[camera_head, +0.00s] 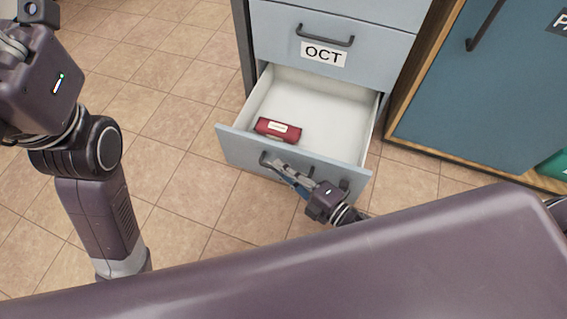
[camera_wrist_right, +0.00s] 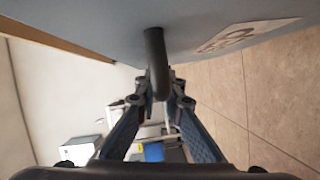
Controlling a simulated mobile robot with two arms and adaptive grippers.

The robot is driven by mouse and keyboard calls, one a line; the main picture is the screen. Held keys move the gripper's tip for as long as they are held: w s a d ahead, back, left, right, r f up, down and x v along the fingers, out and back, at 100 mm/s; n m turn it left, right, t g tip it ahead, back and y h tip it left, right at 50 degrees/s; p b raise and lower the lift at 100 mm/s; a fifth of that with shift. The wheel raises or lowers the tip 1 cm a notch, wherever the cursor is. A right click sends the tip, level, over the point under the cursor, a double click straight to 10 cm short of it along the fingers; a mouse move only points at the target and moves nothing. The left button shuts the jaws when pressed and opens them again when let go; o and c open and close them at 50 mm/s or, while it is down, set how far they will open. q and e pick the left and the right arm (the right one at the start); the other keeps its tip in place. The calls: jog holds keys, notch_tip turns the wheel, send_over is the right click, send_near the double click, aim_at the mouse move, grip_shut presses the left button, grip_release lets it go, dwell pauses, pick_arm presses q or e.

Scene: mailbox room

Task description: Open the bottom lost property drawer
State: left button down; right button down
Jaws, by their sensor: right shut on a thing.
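The bottom drawer (camera_head: 235,143) of a light blue-grey cabinet stands pulled out, its white inside showing in the head view. A dark red case-like object with a pale label (camera_head: 277,129) lies in it, near the front left. My right gripper (camera_head: 285,170) is at the drawer's front, shut on its dark bar handle (camera_wrist_right: 156,62). In the right wrist view the fingers close around the bar, against the grey drawer front. My left arm shows at the left of the head view, but its gripper's fingers are out of view.
A closed drawer labelled OCT (camera_head: 323,54) sits above the open one. To the right stands a wood-framed cabinet with a teal door (camera_head: 470,90), closed. A green object (camera_head: 552,167) is at the right edge. Tiled floor (camera_head: 160,110) left of the drawer is clear.

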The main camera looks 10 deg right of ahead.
jog(key=c, duration=2)
grip_release()
jog(key=shift+c, duration=0.2)
jog(key=shift+s, duration=0.15)
jog(key=f+v, duration=0.1)
jog(key=v, duration=1)
jog(key=shift+s+d+r, duration=0.25)
jog(key=shift+s+r, duration=0.1)
jog(key=shift+r, duration=0.1)
